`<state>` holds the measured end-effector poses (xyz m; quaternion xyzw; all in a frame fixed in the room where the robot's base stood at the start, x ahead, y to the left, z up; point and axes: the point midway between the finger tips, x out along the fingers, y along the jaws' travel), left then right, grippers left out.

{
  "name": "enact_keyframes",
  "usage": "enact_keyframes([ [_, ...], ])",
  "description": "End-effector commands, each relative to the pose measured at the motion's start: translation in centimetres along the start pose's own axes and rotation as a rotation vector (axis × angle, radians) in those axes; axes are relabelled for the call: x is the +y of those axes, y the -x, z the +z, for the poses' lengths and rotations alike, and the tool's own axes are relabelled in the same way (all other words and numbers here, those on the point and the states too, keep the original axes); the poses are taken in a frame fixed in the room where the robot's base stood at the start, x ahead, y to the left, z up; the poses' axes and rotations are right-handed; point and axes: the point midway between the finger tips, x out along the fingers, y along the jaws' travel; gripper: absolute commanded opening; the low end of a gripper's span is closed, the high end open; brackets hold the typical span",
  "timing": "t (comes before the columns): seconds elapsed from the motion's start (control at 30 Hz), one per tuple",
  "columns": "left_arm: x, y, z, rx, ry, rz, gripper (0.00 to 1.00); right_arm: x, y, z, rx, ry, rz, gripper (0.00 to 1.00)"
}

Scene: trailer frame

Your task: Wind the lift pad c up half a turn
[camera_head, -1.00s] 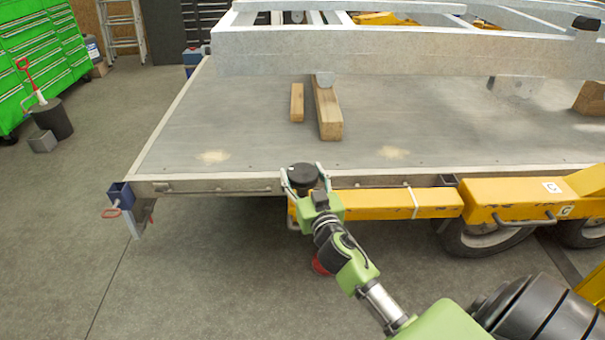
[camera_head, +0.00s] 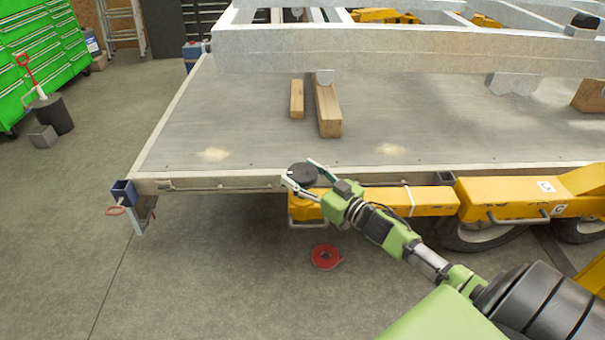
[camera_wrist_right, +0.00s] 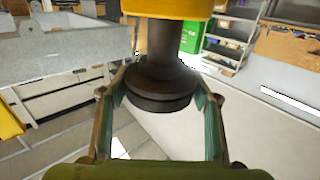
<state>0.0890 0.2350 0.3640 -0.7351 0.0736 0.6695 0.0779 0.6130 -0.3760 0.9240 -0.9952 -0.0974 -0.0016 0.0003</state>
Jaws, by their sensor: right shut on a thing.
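The lift pad c (camera_head: 301,174) is a round black disc on the end of a yellow lift arm (camera_head: 428,201) marked C, at the trailer deck's front edge. My right gripper (camera_head: 303,171) reaches it from the right and is shut on it, one finger on each side. In the right wrist view the pad (camera_wrist_right: 160,98) sits between the two fingers (camera_wrist_right: 163,105), with its dark stem and the yellow arm end above it in the picture. Whether the pad touches the underside of the deck frame cannot be told. My left gripper is not in view.
The flat trailer deck (camera_head: 250,130) carries wooden blocks (camera_head: 327,108) and a grey metal frame (camera_head: 400,50). A red coil (camera_head: 326,257) lies on the floor below. Wheels (camera_head: 485,232) stand at the right.

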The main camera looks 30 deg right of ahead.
Motion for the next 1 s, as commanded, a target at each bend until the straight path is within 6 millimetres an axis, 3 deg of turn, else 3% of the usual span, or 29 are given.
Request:
enact_keyframes([
  [0.3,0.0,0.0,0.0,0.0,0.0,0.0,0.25,0.0,0.1,0.5,-0.008,0.004,0.001,0.36],
  [0.33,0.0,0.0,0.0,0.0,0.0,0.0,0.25,0.0,0.1,0.5,-0.009,0.004,0.002,0.65],
  [0.4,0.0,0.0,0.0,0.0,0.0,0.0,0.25,0.0,0.1,0.4,-0.008,0.004,0.002,0.75],
  [0.77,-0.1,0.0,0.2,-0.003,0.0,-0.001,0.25,0.0,0.2,0.2,-0.004,0.001,0.001,0.75],
  [1.0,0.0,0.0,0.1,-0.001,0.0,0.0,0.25,-0.1,2.5,0.3,-0.007,0.002,0.0,0.75],
])
